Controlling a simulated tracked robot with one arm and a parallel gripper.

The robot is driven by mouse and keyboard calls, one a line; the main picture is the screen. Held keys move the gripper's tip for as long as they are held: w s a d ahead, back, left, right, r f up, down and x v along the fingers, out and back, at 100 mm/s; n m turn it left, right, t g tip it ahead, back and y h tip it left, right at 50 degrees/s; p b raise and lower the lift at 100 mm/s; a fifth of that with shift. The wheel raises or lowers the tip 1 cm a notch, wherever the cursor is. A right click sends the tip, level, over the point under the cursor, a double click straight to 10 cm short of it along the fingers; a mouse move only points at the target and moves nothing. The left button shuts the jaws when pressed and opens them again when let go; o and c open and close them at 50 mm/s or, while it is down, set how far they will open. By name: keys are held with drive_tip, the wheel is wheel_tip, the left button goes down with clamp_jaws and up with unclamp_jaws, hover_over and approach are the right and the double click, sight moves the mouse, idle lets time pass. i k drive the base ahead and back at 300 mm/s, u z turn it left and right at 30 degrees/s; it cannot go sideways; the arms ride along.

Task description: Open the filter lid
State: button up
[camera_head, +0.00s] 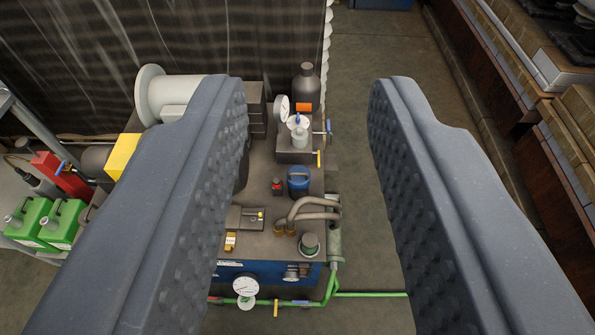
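My gripper (310,105) is open and empty, its two dark grey studded fingers spread wide in front of the camera. Between and beyond them is a machine bench seen from above. I cannot tell for sure which part is the filter lid. A blue round canister (299,182) stands upright near the bench's middle. A white cup-shaped part with a blue top (299,125) sits on a grey block behind it. A short round fitting with a grey-green top (310,243) is at the front right corner. None of these touches the fingers. The left finger hides part of the bench.
A pressure gauge (282,108) and a dark bottle (306,88) stand at the back. Curved hoses (315,210) arch near the right edge. Another gauge (245,286) and a green pipe (370,294) are at the front. Green jugs (62,223) stand left. Bare floor (357,130) lies right of the bench.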

sight(299, 177)
drive_tip(key=u, duration=0.1)
drive_tip(key=i, duration=1)
drive_tip(key=z, duration=0.1)
